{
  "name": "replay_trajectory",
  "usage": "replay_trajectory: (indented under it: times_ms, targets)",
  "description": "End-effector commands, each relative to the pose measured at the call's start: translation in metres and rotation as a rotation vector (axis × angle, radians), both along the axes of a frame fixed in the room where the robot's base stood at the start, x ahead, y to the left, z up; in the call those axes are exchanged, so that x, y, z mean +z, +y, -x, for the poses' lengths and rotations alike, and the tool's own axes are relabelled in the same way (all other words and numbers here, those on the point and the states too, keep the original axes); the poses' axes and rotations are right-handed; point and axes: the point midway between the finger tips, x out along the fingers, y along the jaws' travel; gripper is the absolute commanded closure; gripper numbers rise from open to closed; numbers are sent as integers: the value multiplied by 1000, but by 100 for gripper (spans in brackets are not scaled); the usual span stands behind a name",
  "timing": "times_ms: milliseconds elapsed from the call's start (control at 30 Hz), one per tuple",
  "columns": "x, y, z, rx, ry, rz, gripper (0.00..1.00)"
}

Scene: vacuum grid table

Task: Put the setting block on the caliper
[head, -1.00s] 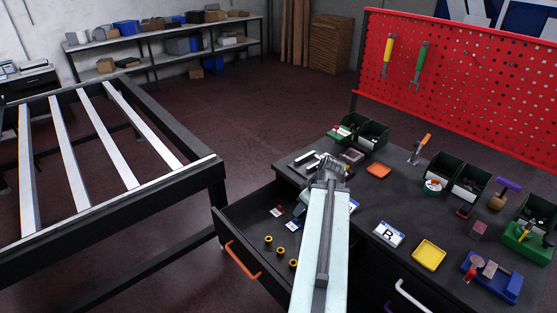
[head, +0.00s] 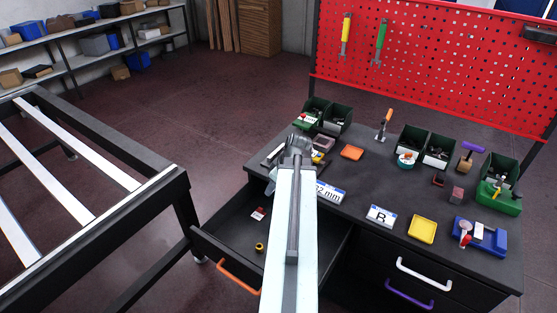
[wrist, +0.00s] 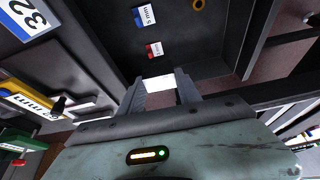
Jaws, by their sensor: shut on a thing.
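My gripper (wrist: 160,90) is shut on a small pale block (wrist: 159,82), seen between its fingers in the wrist view; I take it for the setting block. In the head view my gripper (head: 299,143) is over the table's left edge near the open drawer, and the arm hides the block. A pale and dark tool (head: 273,155) lies on the table just left of the gripper; it may be the caliper. In the wrist view a grey piece with dark parts (wrist: 92,103), probably the same tool, is left of the fingers, apart from the block.
The open drawer (head: 217,237) holds a red-marked tag (head: 258,214) and a brass ring (head: 259,248). A "B" card (head: 381,216), a yellow tray (head: 422,230) and an orange tray (head: 352,152) lie on the table. Green bins (head: 337,117) stand behind. A dark frame (head: 150,230) stands left.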

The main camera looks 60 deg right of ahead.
Motion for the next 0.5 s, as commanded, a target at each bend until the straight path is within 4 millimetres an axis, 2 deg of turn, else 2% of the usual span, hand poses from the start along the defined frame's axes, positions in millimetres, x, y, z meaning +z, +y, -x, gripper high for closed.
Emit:
replay_trajectory:
  times_ms: [67,167,400,500]
  targets:
    - [0,2,-4,9,0,0,100]
    - [2,-11,-7,14,0,-1,100]
    - [12,-91,7,29,0,-1,100]
    - [14,-109,13,35,-1,-1,100]
